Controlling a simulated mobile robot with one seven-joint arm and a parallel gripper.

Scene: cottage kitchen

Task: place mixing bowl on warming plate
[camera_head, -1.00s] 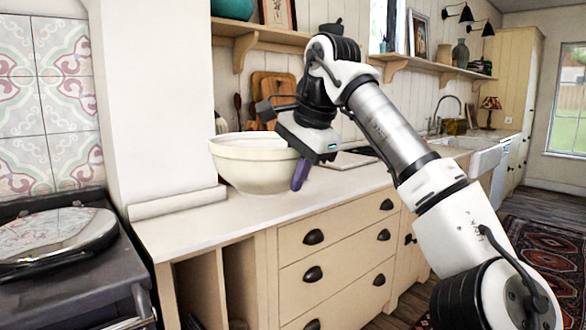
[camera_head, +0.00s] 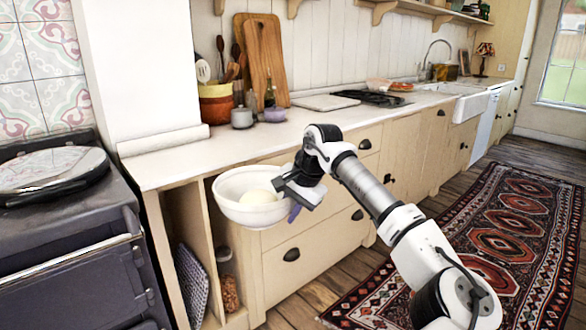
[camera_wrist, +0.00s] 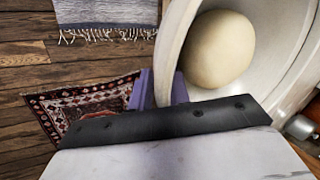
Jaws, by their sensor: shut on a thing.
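The cream mixing bowl (camera_head: 238,211) is in the air in front of the counter's drawers, roughly upright. A pale dough ball (camera_head: 258,197) lies inside it. My gripper (camera_head: 293,207) is shut on the bowl's right rim. The dough (camera_wrist: 218,49) rests inside the bowl. At the left of the head view, a round shiny lid or plate (camera_head: 52,171) sits on the dark range cooker (camera_head: 85,238); I cannot tell whether it is the warming plate.
The counter (camera_head: 190,158) has clear room at its near left end. Orange pots with utensils (camera_head: 215,103), cutting boards (camera_head: 262,60) and small jars (camera_head: 242,118) stand behind. A wall block (camera_head: 160,139) edges the counter's left. A patterned rug (camera_head: 500,235) covers the floor.

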